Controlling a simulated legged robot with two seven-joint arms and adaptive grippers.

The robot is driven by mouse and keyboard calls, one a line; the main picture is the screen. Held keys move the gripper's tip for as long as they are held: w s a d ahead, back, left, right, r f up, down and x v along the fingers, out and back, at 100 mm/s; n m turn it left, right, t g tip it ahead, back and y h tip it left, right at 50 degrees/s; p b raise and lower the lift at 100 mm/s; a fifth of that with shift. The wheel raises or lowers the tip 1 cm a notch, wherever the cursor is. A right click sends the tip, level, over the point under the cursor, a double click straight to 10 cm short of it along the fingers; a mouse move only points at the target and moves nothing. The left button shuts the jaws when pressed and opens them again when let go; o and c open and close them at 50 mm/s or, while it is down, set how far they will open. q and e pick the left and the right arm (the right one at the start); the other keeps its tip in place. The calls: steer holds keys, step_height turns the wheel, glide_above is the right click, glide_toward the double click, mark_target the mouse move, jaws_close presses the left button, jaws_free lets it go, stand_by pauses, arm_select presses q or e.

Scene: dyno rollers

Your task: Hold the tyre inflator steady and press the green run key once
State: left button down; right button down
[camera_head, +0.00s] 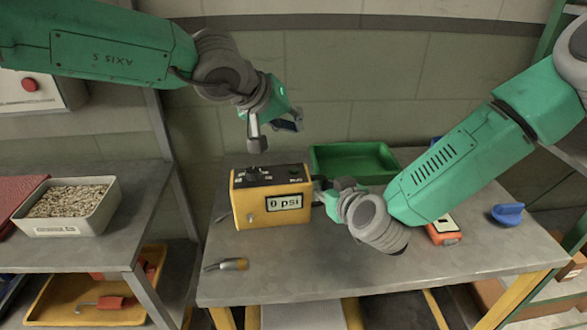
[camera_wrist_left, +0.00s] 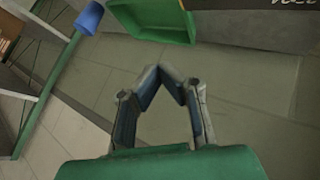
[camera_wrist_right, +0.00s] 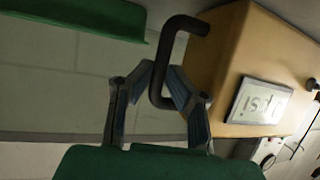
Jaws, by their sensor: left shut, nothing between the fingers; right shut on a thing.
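The tyre inflator (camera_head: 243,208) is a yellow box with a dark top, standing upright on the grey table. Its front display reads 0 psi. The green run key (camera_head: 294,172) is a small dark green spot on the right of the top, near the lettering. My right gripper (camera_head: 322,190) is at the inflator's right side, shut on its black handle (camera_wrist_right: 165,60), as the right wrist view shows. My left gripper (camera_head: 274,128) is shut and empty, raised above and behind the inflator's top, apart from it. In the left wrist view its fingertips (camera_wrist_left: 170,72) meet.
A green tray (camera_head: 355,149) stands behind the inflator to the right. An orange device (camera_head: 444,233) and a blue piece (camera_head: 508,214) lie farther right. A bin of pellets (camera_head: 62,229) is on the left shelf.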

mark_target(293, 169)
arm_select(q)
step_height(293, 169, down, 7)
steer(key=shift+r, duration=0.1)
steer(key=shift+f, duration=0.2)
steer(key=shift+f, duration=0.15)
stand_by(1.4)
steer(key=shift+s+f, duration=0.1)
steer(key=shift+f, duration=0.1)
steer(key=shift+f, duration=0.4)
stand_by(0.6)
steer(key=shift+r, duration=0.8)
